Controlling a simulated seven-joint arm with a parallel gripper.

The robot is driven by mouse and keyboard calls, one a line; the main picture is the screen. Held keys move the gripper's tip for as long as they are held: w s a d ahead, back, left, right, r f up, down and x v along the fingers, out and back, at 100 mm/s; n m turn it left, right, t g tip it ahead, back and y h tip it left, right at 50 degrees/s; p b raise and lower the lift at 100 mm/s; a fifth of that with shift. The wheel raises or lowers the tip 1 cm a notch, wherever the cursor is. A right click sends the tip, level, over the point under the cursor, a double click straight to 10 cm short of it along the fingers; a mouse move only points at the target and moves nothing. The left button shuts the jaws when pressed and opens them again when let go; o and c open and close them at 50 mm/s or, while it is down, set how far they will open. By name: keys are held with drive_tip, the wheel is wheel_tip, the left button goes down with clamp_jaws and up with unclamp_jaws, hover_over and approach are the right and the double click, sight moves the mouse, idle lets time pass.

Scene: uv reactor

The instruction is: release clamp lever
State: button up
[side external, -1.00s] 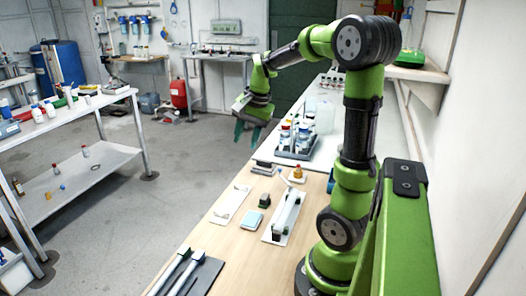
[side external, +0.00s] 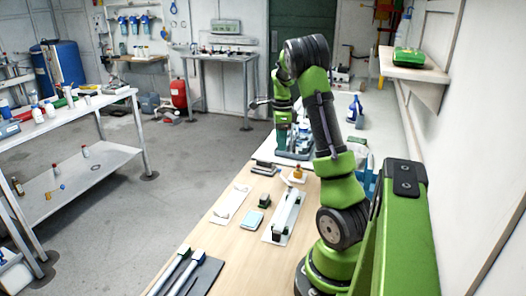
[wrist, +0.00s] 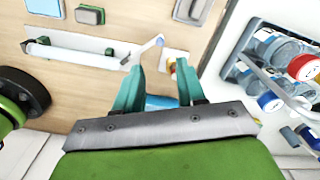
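The UV reactor is a white tube (side external: 287,210) on a white plate (side external: 272,238) on the wooden bench. In the wrist view the tube (wrist: 75,55) lies at left. A thin white lever with a blue tip (wrist: 158,40) slants up from its right end. My gripper (wrist: 161,64) is open, its teal fingers apart and pointing toward the bench. The lever tip appears just beyond and between the fingertips in the picture; I cannot tell the height gap. In the side view my gripper (side external: 283,138) is over the bottle tray, behind the reactor. Nothing is visibly held.
A grey tray (wrist: 240,75) of capped bottles stands close right of the fingers. A small orange-capped bottle (side external: 298,174) stands behind the reactor. A blue item (wrist: 160,102) shows between the fingers, partly hidden.

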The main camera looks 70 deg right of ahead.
sight(280, 168)
wheel_tip(280, 168, down, 10)
drive_tip(key=shift+r, duration=0.1)
drive_tip(key=shift+c, duration=0.2)
clamp_jaws()
idle(0.4)
